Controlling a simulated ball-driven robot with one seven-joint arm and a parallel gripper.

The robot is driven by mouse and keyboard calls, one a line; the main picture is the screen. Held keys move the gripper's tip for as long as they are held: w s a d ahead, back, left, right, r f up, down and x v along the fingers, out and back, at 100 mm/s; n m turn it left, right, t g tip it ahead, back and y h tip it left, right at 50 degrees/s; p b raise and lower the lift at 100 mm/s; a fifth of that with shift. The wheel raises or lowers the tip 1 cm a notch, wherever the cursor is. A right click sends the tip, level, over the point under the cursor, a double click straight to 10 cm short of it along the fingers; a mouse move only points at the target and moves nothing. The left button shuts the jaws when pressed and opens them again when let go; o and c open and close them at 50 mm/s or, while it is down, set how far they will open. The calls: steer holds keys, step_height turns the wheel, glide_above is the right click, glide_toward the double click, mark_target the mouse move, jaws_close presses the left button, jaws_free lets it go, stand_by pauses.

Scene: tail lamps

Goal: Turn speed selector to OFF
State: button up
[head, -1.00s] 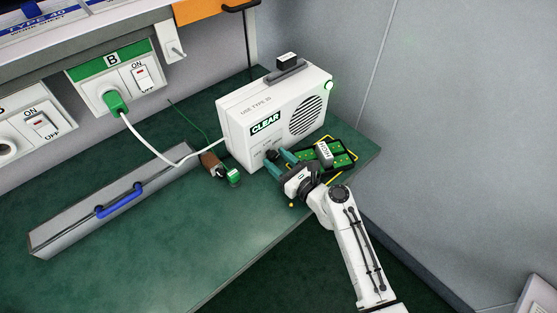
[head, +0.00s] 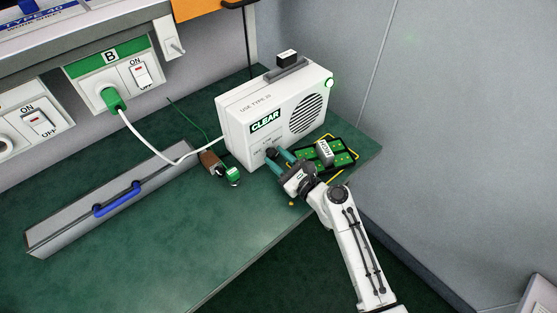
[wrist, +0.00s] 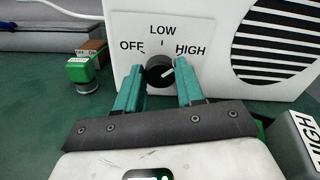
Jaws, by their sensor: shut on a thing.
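The speed selector is a round black knob (wrist: 158,72) on the front of a white box-shaped unit (head: 240,148) marked CLEAR. The plate around it reads OFF at left, LOW at top and HIGH at right. The knob's white mark points right and slightly up, towards HIGH. My gripper (wrist: 160,82) is shut on the knob, with one teal finger on each side. In the head view my gripper (head: 277,157) reaches the lower front of the unit, and its fingers partly hide the knob.
A white cable runs to socket B (head: 112,99). A long grey box (head: 70,225) with a blue handle stands left.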

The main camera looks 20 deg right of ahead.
steer(key=n+b, duration=0.2)
steer(key=n, duration=0.1)
steer(key=shift+f+n, duration=0.15)
steer(key=shift+n, duration=0.15)
steer(key=n+b, duration=0.2)
steer(key=n, duration=0.2)
steer(key=shift+n+b, duration=0.3)
steer(key=n+b, duration=0.3)
steer(key=n, duration=0.1)
steer(key=shift+a+f, duration=0.1)
steer(key=shift+f, duration=0.05)
steer(key=shift+n+b, duration=0.9)
steer(key=shift+n, duration=0.8)
steer(key=o, duration=1)
steer(key=shift+o, duration=0.2)
steer(key=b+v, duration=0.1)
steer(key=v, duration=1)
